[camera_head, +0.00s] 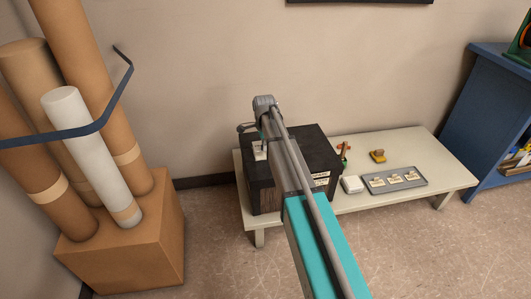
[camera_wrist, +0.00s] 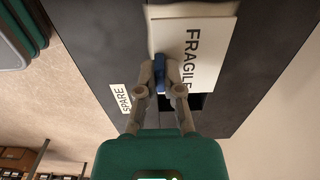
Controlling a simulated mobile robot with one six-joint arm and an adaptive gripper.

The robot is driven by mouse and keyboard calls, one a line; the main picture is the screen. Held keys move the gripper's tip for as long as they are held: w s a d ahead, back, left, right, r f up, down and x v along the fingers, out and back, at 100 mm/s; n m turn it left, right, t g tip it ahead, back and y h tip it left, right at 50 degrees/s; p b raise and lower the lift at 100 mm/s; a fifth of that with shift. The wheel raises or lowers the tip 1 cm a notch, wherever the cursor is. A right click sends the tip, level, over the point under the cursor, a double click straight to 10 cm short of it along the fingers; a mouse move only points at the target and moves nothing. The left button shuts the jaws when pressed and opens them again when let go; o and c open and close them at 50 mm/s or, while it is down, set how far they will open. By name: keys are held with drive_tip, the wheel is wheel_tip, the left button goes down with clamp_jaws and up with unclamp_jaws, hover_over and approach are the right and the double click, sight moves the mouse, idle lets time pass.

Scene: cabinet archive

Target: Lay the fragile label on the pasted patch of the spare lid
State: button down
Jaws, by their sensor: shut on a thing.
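The fragile label, a cream card with "FRAGILE" in dark letters, shows in the wrist view (camera_wrist: 205,55). It also shows small and pale in the head view (camera_head: 259,153). My gripper (camera_wrist: 160,78) is shut at its edge, on a small blue piece that looks like its tab. The dark spare lid (camera_wrist: 85,40) lies behind the label, with a "SPARE" tag (camera_wrist: 120,98) on it. In the head view, the dark box (camera_head: 315,147) stands below my arm. The label covers part of the lid. I cannot tell whether it touches, and I cannot make out the pasted patch.
The box stands on a pale bench (camera_head: 425,157). To its right are a white block (camera_head: 352,184), a grey tray (camera_head: 420,182) with several small cards, a yellow-brown item (camera_head: 378,156) and a green-handled tool (camera_head: 344,152). Tall tubes (camera_head: 90,150) stand left; a blue shelf (camera_head: 480,120) stands right.

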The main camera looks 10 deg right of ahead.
sight(263, 157)
drive_tip(key=shift+w+a+f+b, duration=0.25)
drive_tip(key=shift+w+f+b, duration=0.1)
drive_tip(key=shift+f+b, duration=0.3)
drive_tip(key=shift+s+f+b, duration=0.1)
drive_tip(key=shift+f+b, duration=1.05)
drive_tip(key=shift+f, duration=0.2)
drive_tip(key=shift+f, duration=0.15)
drive_tip(key=c, duration=0.8)
unclamp_jaws()
drive_tip(key=shift+r, duration=0.3)
wheel_tip(263, 157, up, 12)
drive_tip(key=p, duration=1.2)
drive_tip(key=shift+f, duration=0.1)
